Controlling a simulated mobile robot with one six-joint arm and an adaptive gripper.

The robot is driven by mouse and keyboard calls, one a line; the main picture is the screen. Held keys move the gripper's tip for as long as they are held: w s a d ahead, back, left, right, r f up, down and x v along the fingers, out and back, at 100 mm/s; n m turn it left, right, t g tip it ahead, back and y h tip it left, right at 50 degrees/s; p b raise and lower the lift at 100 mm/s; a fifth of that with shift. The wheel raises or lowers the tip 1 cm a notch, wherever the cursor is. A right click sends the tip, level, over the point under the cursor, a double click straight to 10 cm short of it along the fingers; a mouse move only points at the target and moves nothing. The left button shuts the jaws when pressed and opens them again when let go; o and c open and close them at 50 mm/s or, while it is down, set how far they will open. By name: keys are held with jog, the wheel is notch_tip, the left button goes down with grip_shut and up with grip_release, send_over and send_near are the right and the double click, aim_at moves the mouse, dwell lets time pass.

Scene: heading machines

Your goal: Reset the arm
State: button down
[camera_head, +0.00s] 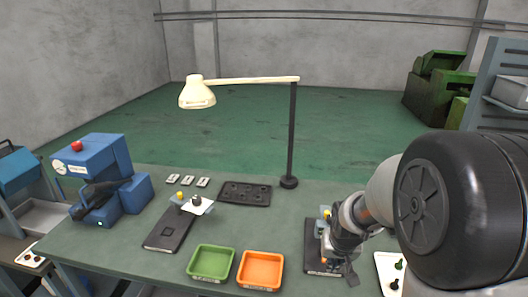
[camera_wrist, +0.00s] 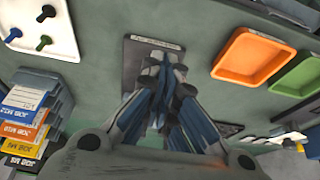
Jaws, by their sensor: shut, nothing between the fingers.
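My gripper (camera_head: 350,275) is at the front right of the green table (camera_head: 280,215). It is above a dark flat plate (camera_head: 313,262). In the wrist view, my gripper's fingers (camera_wrist: 172,68) are together with nothing held between them, and they cover part of the dark plate (camera_wrist: 131,60). I cannot tell whether the fingertips touch the plate. My arm comes in from the right and hides part of the table's right side.
Orange (camera_head: 260,271) and green (camera_head: 210,263) trays lie left of the gripper. A white tray (camera_head: 384,262) with bolts is to its right. A lamp (camera_head: 291,140) stands behind. A blue machine (camera_head: 100,165) is at left. Labelled boxes (camera_wrist: 28,115) are near in the wrist view.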

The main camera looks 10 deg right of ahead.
jog(key=s+a+r+n, duration=0.1)
jog(key=s+a+r, duration=0.5)
jog(key=s+r, duration=0.4)
jog(key=s+a+r+n, duration=0.1)
jog(key=s+a+r, duration=0.1)
jog(key=s, duration=0.5)
jog(key=s+a+r+n+y, duration=0.1)
jog(key=s+a+r, duration=0.1)
jog(key=s, duration=0.5)
jog(key=shift+s+a+r+t, duration=0.15)
jog(key=shift+s+r+t, duration=0.15)
jog(key=shift+r, duration=0.4)
dwell(0.4)
